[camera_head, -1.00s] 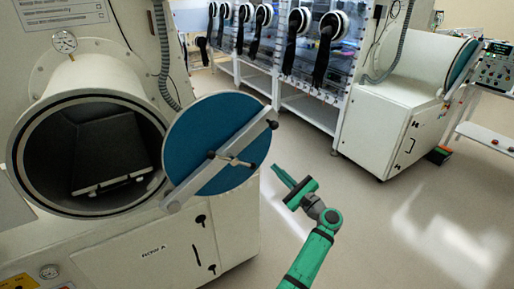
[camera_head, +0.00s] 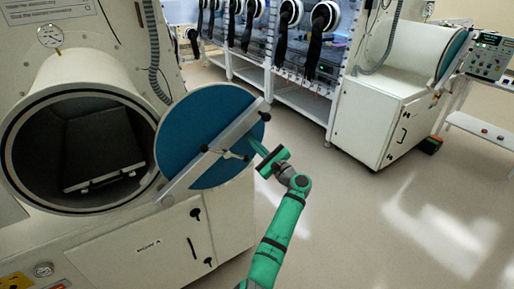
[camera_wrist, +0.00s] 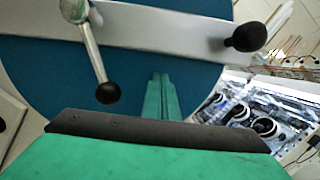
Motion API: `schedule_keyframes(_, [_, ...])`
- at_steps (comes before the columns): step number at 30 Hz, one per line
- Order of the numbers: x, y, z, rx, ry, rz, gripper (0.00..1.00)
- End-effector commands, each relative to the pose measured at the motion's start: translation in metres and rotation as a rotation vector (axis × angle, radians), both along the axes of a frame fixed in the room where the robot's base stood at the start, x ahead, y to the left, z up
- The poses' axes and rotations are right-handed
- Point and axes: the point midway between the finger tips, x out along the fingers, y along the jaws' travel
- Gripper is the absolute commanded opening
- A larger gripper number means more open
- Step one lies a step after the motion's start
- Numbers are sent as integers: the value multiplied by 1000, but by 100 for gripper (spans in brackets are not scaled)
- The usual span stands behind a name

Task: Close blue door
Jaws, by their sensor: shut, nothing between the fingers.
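The blue round door (camera_head: 183,130) stands open to the right of the round chamber opening (camera_head: 14,150), with a grey bar (camera_head: 222,141) across its face. A metal handle (camera_head: 228,153) with black knobs sits at the bar's middle. Whether the fingertips touch the door I cannot tell.
A dark tray (camera_head: 103,180) lies inside the chamber. A white cabinet (camera_head: 150,255) stands beneath it. A second chamber (camera_head: 415,50) with its own cabinet stands at the back right. Glovebox windows with black gloves (camera_head: 322,42) line the back. The floor (camera_head: 380,220) at right is clear.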

Motion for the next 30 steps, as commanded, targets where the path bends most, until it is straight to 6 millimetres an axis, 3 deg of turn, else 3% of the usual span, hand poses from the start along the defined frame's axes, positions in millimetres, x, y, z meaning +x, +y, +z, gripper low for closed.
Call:
schedule_keyframes(9, [-7, 10, 20, -1, 0, 1, 0])
schedule_keyframes(23, [-8, 11, 23, -5, -3, 1, 0])
schedule_keyframes(30, [-9, 22, 49, -60, -47, 2, 0])
